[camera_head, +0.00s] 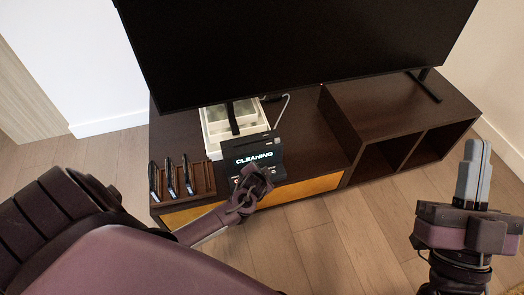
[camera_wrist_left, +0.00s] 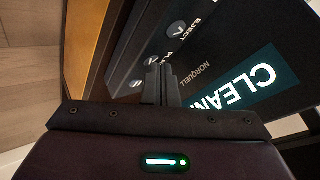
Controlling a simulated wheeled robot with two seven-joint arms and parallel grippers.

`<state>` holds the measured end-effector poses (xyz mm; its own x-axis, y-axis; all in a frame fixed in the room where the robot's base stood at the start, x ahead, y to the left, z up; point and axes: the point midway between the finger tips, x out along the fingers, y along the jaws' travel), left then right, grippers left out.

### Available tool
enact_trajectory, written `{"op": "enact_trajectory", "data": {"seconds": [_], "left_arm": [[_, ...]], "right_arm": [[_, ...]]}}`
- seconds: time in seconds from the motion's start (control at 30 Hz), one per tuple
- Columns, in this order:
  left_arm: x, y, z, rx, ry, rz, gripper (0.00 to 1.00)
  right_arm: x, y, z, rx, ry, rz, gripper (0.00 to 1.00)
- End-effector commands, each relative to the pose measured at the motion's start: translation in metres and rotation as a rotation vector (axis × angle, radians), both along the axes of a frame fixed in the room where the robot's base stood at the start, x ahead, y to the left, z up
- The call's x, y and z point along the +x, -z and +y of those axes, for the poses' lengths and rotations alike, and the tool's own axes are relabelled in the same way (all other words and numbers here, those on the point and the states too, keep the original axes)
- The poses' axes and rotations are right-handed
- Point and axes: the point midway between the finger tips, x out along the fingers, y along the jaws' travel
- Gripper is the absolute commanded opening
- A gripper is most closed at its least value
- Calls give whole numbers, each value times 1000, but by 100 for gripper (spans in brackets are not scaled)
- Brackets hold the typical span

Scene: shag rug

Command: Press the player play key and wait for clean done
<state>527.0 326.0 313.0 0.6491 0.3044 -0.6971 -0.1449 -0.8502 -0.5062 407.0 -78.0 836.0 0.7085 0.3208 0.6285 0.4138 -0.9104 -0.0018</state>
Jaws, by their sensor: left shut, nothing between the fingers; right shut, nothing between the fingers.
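The black player (camera_head: 265,142) stands on the low cabinet under the TV, and its lit screen reads "CLEANING". In the left wrist view the player's screen (camera_wrist_left: 240,82) shows "CLEAN", cut off by the frame edge, with round keys (camera_wrist_left: 177,28) and an "EJECT" label beside it. My left gripper (camera_head: 258,172) is shut and empty in front of the player's key row. Its fingertips (camera_wrist_left: 160,72) are close to the keys; I cannot tell whether they touch one, and they partly hide the labels. My right gripper (camera_head: 478,150) is shut and empty, at the right, away from the cabinet.
A large black TV (camera_head: 290,45) stands over the cabinet (camera_head: 400,115). A wooden rack (camera_head: 203,180) with several dark upright items is left of the player. A white tray (camera_head: 213,140) sits behind it. Open shelves are at the right, with bare wood floor in front.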

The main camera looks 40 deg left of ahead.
Motion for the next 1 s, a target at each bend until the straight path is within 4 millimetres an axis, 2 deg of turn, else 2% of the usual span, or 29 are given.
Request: {"op": "enact_trajectory", "data": {"seconds": [0.43,0.8,1.0], "left_arm": [[0,-16,0,0,-1,2,0],[0,-16,0,0,-1,1,0],[0,-30,0,0,-1,1,0]], "right_arm": [[0,-20,0,0,0,0,0],[0,-20,0,0,0,0,0],[0,-35,0,0,0,0,0]]}}
